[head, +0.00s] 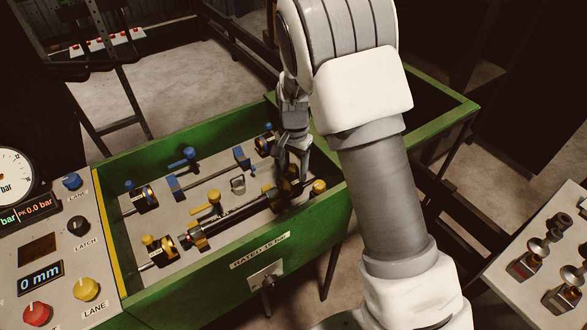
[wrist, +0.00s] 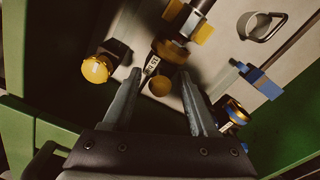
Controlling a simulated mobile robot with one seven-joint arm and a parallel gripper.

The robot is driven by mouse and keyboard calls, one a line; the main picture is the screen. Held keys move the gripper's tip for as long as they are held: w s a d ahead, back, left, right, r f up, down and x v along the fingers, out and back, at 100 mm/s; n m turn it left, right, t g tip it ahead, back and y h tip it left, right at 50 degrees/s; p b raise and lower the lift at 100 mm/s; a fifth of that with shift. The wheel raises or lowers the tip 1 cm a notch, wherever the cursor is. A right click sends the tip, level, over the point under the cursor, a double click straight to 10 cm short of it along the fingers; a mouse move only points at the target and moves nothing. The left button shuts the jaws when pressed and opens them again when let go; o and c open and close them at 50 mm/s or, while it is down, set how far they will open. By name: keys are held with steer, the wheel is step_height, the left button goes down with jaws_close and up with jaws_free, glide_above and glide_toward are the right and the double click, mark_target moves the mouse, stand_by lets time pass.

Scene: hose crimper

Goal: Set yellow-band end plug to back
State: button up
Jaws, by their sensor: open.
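The right end plug of the yellow lane, a dark brass disc (wrist: 170,51) with a small round yellow-brown knob (wrist: 159,86) and a white lettered tag, shows in the wrist view. My gripper (wrist: 160,74) is open, one finger on each side of the knob and tag; I cannot tell whether either touches. In the head view my gripper (head: 293,168) reaches down into the right part of the green tub and partly hides this end. A black hose (head: 238,218) lies along the yellow lane. The lane's left fitting (head: 168,246) is brass with yellow.
A yellow knob (wrist: 97,67) stands close left of my fingers in the wrist view. The blue lane's brass fitting (wrist: 234,108) is close on the right. The green tub wall (head: 240,268) rises in front. A control panel (head: 60,250) stands left.

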jaws_close()
stand_by(1.4)
